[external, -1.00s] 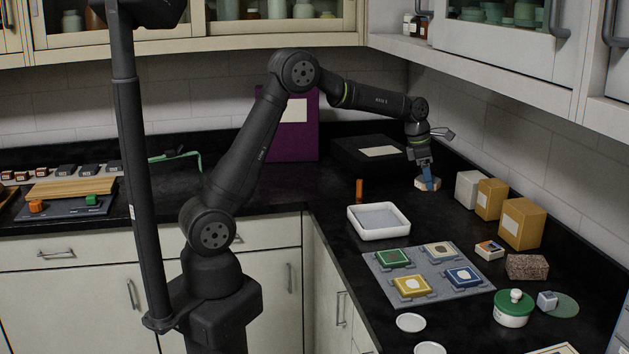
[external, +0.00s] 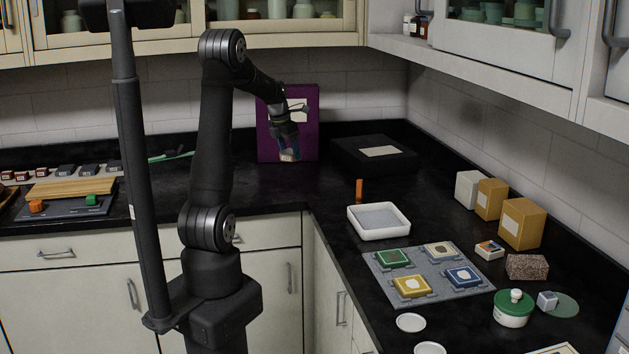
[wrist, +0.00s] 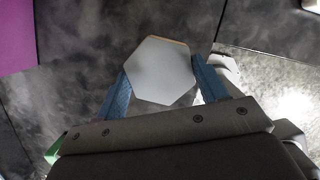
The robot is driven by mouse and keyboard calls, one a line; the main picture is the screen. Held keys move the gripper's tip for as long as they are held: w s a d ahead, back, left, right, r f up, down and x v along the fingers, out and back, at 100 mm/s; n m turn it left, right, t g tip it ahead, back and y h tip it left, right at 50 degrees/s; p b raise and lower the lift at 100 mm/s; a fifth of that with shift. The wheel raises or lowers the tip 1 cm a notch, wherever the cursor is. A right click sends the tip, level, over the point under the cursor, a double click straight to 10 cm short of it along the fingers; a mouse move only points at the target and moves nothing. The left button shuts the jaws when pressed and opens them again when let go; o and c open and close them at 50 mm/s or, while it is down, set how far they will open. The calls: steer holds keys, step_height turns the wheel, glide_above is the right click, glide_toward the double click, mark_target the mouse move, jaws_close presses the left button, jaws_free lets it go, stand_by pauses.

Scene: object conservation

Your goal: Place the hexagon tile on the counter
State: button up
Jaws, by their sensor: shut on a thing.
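The hexagon tile (wrist: 160,71) is pale grey-white with a thin tan edge. In the wrist view it sits between the two blue fingers of my gripper (wrist: 161,84), which is shut on it. In the external view my gripper (external: 287,150) holds the tile (external: 289,155) above the back part of the black counter (external: 240,185), in front of the purple panel. The tile is small and partly hidden by the fingers there.
A purple panel (external: 267,135) stands close behind my gripper. A black box (external: 345,155) and a white tray (external: 380,233) are to the right. A grey mat (external: 430,258) holds several coloured frames. The counter left of the tray is mostly clear.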

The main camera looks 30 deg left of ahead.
steer(key=s+a+n+y, duration=0.2)
steer(key=s+a+n, duration=0.5)
steer(key=s+a, duration=1.5)
steer(key=s+a+f, duration=0.2)
steer(key=a, duration=0.1)
steer(key=s+a+f, duration=0.2)
steer(key=a+f, duration=0.1)
steer(key=s+a+f, duration=0.2)
steer(key=a+f, duration=0.1)
steer(key=shift+s, duration=0.3)
steer(key=shift+f, duration=2)
steer(key=shift+f, duration=0.1)
steer(key=o, duration=1.1)
steer(key=v, duration=1.2)
